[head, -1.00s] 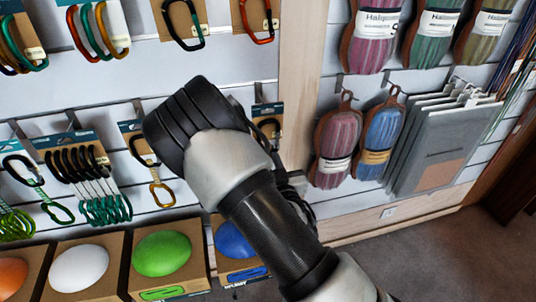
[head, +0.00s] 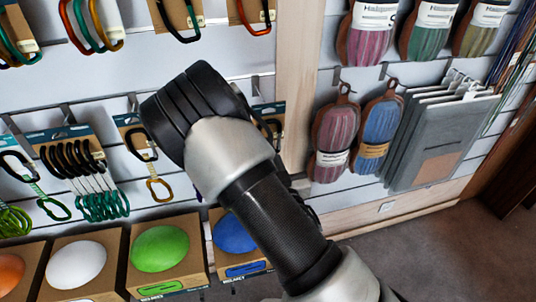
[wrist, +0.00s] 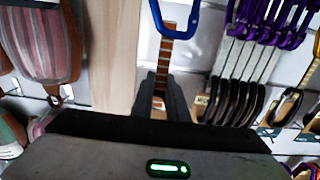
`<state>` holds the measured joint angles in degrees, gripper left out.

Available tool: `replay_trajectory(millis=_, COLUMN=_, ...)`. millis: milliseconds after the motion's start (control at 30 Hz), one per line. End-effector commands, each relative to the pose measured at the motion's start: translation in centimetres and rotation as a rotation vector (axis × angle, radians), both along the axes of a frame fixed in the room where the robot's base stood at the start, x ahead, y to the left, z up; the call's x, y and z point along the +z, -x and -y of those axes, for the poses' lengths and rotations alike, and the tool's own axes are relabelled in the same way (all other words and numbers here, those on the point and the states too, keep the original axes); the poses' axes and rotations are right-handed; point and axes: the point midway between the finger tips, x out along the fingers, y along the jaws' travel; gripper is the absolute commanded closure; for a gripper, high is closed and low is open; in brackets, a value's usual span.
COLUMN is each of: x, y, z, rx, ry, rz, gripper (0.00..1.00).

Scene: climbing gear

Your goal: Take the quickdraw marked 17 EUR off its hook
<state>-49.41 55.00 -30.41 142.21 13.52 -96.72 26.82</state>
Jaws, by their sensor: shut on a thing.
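In the wrist view, which looks upside down compared with the head view, a quickdraw has a blue carabiner (wrist: 175,20) and an orange-and-grey striped sling (wrist: 167,50). My gripper (wrist: 160,92) is shut on this quickdraw, with its dark fingers at the end of the sling away from the blue carabiner. The part between and behind the fingers is hidden, including its hook. No price mark is legible. In the head view, my arm hides the gripper. A card with a black carabiner (head: 272,127) shows partly behind my wrist.
Purple quickdraws with black carabiners (wrist: 245,98) hang close beside the gripper. A light wooden post (head: 297,90) and a pink rope bag (head: 335,140) are to the right of my wrist in the head view. Boxes with coloured domes (head: 160,250) stand below.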

Motion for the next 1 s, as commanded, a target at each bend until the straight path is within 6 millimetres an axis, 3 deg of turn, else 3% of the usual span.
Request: replay_trajectory(millis=1000, x=0.2, y=3.3, z=1.0, rx=0.0, ry=0.0, rz=0.0, gripper=1.0)
